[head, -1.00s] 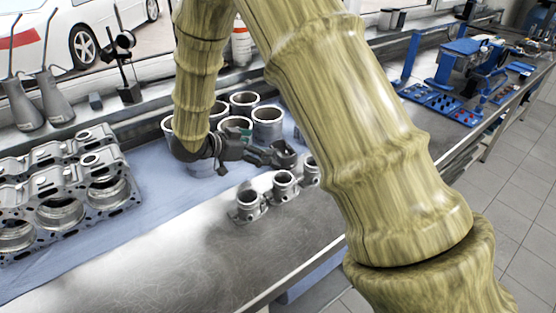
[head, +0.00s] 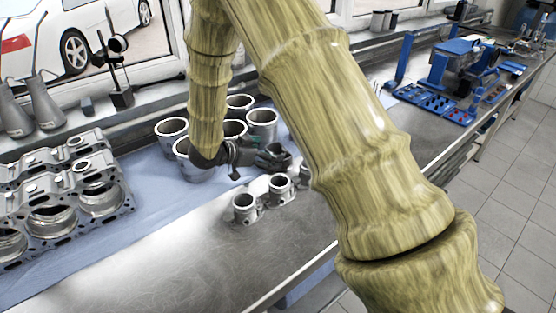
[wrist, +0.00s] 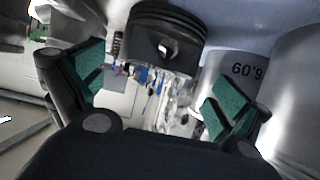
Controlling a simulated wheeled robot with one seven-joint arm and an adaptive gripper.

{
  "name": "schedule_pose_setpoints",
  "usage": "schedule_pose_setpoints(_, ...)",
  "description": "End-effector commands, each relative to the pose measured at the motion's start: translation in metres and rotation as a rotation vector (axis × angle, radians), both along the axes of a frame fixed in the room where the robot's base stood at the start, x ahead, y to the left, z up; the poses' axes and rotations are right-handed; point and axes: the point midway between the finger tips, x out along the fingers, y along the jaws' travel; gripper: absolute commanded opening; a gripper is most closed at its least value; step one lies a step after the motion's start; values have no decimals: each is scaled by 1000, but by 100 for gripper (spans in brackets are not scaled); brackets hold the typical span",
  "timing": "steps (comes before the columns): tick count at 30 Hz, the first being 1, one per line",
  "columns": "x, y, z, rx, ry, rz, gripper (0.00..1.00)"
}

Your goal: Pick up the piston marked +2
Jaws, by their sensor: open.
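Small grey pistons stand in a row on the bench's front part in the head view: a front one (head: 245,207), a middle one (head: 280,187), and a third mostly hidden by my arm. I cannot read a +2 mark on any. My gripper (head: 270,157) is just behind the middle piston, low over the bench. In the wrist view my gripper (wrist: 155,82) is open, its green pads apart with nothing held. A piston with a dark ringed top (wrist: 165,35) shows beyond the pads at the upper middle, apart from them; I cannot tell which one it is.
Grey cylinder liners (head: 172,128) stand close behind and left of my gripper. One liner with printed digits (wrist: 235,85) is beside the right pad in the wrist view. An engine block (head: 65,200) lies at left. The front bench surface (head: 175,265) is clear.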

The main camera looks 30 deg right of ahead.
Motion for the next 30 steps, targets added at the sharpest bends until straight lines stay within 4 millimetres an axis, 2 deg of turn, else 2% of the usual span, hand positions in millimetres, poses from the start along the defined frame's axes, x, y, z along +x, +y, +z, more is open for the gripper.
schedule_pose_setpoints(10,0,-37,-16,0,2,-1,100)
schedule_pose_setpoints(19,1,-43,-20,0,0,0,100)
schedule_pose_setpoints(20,1,-43,-20,0,0,0,96)
schedule_pose_setpoints(27,1,-43,-20,0,0,0,53)
schedule_pose_setpoints(28,1,-43,-20,0,0,0,48)
schedule_pose_setpoints(30,1,-43,-20,-1,0,0,48)
